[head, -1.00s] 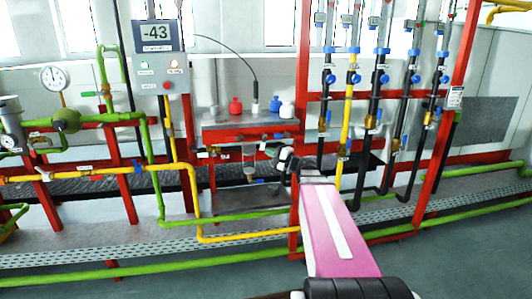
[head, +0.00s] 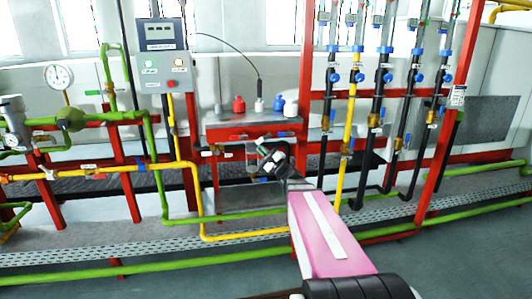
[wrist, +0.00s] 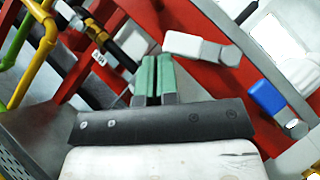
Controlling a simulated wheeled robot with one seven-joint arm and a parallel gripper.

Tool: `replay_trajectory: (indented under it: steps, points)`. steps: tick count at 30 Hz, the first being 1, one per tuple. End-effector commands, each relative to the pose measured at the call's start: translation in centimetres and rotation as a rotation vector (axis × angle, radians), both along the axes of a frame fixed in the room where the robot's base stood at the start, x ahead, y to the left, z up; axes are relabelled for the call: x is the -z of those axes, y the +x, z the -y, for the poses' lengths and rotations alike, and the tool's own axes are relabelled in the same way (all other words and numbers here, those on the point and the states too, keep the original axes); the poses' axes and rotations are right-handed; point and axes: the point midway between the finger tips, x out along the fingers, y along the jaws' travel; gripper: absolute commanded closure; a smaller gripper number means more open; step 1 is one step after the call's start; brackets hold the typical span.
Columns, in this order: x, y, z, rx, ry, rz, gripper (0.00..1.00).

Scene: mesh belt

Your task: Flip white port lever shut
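In the wrist view, a white lever (wrist: 202,47) sticks out in front of a red beam, above and right of my fingertips. It lies nearly level in that picture. My gripper (wrist: 158,66) has its two green fingers side by side, shut with nothing between them. The fingertips look apart from the lever. In the head view, my gripper (head: 268,158) is in front of the red-framed bench, below its front edge. I cannot clearly pick out the white lever there; my gripper covers part of that area.
A blue lever (wrist: 266,97) is right of the white one in the wrist view. Red (head: 238,104), white (head: 259,105) and blue (head: 278,103) bottles stand on the bench. A yellow pipe (wrist: 42,45) and a green pipe (head: 240,218) run nearby. Grey floor is clear in front.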

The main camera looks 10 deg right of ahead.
Motion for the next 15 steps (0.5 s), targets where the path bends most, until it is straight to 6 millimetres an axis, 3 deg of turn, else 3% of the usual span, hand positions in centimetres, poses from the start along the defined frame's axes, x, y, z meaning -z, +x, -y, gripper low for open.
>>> replay_trajectory:
  steps: [15]
  points:
    - [-1.8,0.0,-2.3,-0.001,-0.002,0.0,1.0]
